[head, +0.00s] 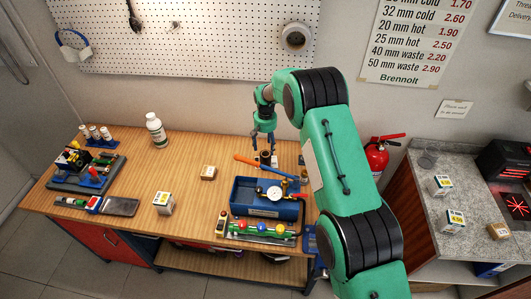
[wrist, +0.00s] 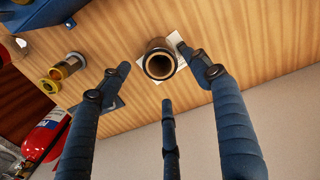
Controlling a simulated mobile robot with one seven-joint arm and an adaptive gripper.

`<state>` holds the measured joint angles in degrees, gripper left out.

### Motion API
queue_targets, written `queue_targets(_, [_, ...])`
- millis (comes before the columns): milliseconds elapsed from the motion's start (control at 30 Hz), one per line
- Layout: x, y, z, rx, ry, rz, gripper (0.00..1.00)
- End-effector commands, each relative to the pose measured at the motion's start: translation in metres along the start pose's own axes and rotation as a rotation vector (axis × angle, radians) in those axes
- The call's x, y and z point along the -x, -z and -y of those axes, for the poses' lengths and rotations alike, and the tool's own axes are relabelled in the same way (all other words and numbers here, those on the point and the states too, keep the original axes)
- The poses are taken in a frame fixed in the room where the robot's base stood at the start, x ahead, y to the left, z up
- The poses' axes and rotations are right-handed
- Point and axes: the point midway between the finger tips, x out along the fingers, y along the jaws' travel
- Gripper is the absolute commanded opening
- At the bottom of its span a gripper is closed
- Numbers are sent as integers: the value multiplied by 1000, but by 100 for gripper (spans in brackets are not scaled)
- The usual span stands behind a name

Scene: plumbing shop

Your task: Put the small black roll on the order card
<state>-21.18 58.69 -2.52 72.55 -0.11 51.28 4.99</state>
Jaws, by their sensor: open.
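The small black roll (wrist: 160,60) stands upright on the bench in the wrist view, its tan core facing up. A white card (wrist: 181,65) shows beneath and around it, and the roll appears to rest on this card; most of the card is hidden. In the head view the roll (head: 265,157) is a dark upright shape behind the blue toolbox. My gripper (wrist: 155,75) has its fingers spread apart and empty, with the roll seen beyond and between the fingertips. In the head view my gripper (head: 263,143) hangs just above the roll.
A blue toolbox (head: 264,209) with a gauge stands in front of the roll, and an orange-handled tool (head: 247,160) lies to its left. Brass fittings (wrist: 62,72) are nearby. A white bottle (head: 156,130) stands left. The bench middle has free room.

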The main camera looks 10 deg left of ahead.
Motion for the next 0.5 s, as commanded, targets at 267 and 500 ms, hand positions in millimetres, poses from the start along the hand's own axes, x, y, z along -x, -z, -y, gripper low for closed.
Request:
queue_targets(267, [34,0,0,0,0,-1,63])
queue_targets(500, [46,0,0,0,0,0,63])
